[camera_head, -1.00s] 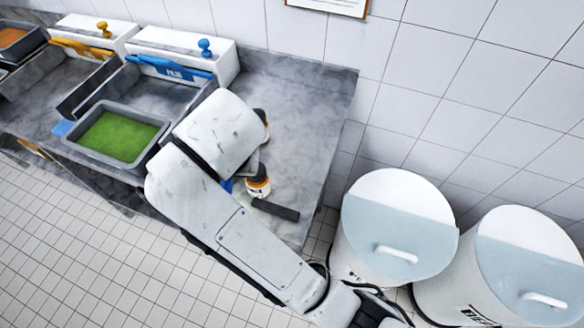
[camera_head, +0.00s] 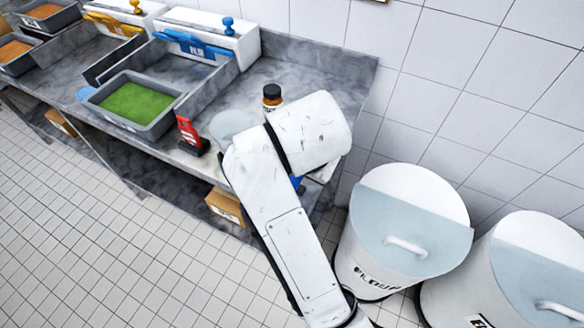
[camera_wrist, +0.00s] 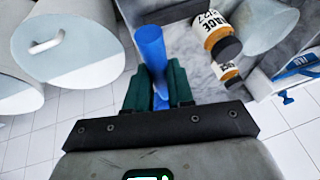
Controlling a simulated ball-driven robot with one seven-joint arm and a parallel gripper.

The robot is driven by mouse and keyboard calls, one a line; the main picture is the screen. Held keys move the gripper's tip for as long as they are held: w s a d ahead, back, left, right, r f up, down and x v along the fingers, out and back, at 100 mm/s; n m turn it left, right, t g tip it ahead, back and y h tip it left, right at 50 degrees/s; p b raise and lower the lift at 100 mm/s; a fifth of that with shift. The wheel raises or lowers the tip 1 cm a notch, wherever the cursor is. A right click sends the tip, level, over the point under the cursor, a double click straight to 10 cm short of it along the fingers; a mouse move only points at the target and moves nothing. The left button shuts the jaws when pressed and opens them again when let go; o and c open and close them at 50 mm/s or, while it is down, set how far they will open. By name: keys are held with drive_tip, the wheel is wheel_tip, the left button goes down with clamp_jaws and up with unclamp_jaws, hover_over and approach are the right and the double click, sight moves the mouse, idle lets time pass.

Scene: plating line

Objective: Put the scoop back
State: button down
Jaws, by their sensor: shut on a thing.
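In the wrist view my gripper (camera_wrist: 160,88) has dark green fingers closed on the blue scoop (camera_wrist: 150,45). The scoop sticks out between the fingers, above the grey counter's edge and the floor. In the head view my arm hides most of the gripper; a small bit of blue (camera_head: 297,183) shows beside the arm at the counter's right end. I cannot tell from these frames where the scoop's own place is.
White lidded bins (camera_head: 409,215) (camera_head: 520,255) stand right of the counter (camera_head: 335,75). Near my arm are an orange-labelled jar (camera_head: 271,93), a translucent bowl (camera_head: 230,124) and a red, black-based item (camera_head: 188,132). A green-filled tray (camera_head: 135,103) lies left. Jars (camera_wrist: 213,30) show close to the gripper's right.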

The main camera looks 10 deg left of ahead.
drive_tip(key=w+a+f, duration=0.1)
drive_tip(key=w+f, duration=0.1)
drive_tip(key=w+a+f, duration=0.1)
drive_tip(key=w+f, duration=0.1)
drive_tip(key=w+a+f+p, duration=0.1)
drive_tip(key=w+f, duration=0.1)
drive_tip(key=w, duration=0.1)
drive_tip(key=shift+w+a+f, duration=0.1)
drive_tip(key=shift+a+f, duration=0.15)
drive_tip(key=shift+w+f, duration=0.1)
drive_tip(key=shift+f, duration=0.1)
drive_tip(key=shift+w+a+f+p, duration=0.15)
drive_tip(key=shift+f+p, duration=0.45)
drive_tip(key=shift+f, duration=1.15)
drive_tip(key=shift+f, duration=0.15)
drive_tip(key=c, duration=1.3)
unclamp_jaws()
drive_tip(key=shift+o, duration=0.2)
drive_tip(key=v, duration=1.2)
drive_tip(key=shift+b, duration=0.45)
